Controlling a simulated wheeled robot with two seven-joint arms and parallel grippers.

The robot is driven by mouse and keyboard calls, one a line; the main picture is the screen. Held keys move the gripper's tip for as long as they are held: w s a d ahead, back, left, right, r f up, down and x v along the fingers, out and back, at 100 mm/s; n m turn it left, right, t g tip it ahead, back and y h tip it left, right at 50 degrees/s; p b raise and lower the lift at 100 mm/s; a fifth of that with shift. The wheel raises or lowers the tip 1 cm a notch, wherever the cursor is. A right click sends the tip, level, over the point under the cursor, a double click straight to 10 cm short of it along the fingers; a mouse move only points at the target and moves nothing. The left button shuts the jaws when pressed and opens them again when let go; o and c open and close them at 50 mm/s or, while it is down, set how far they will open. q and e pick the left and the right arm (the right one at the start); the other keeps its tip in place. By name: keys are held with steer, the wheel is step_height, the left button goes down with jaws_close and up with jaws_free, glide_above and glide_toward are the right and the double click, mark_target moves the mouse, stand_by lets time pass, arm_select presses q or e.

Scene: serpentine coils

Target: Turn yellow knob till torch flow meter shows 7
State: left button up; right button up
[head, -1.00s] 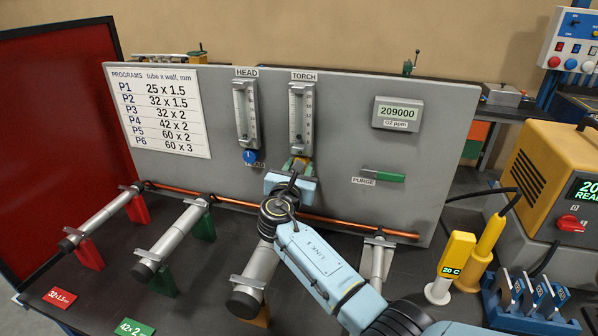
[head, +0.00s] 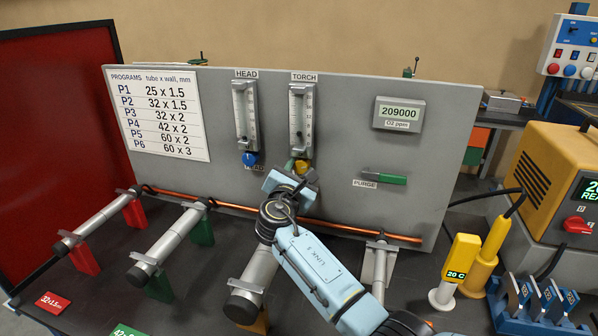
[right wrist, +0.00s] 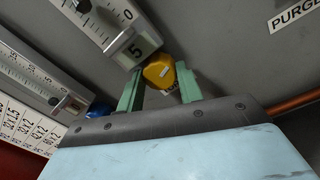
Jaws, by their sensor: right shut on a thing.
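The yellow knob (head: 302,166) sits under the TORCH flow meter (head: 301,118) on the grey panel. My right gripper (head: 299,169) reaches up to it from below, its wrist tilted. In the right wrist view the green fingers (right wrist: 158,82) stand on both sides of the yellow knob (right wrist: 159,71), shut on it. A white line shows on the knob's face. My left gripper is not in view.
The HEAD flow meter (head: 245,115) with its blue knob (head: 250,159) is close on the left. A green PURGE lever (head: 385,178) is to the right. A copper tube (head: 330,226) runs below across the holders. An O2 display (head: 399,114) reads 209000.

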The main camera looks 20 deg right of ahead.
steer(key=o, duration=1)
steer(key=v, duration=1.3)
steer(key=shift+s, duration=0.2)
steer(key=shift+a, duration=0.1)
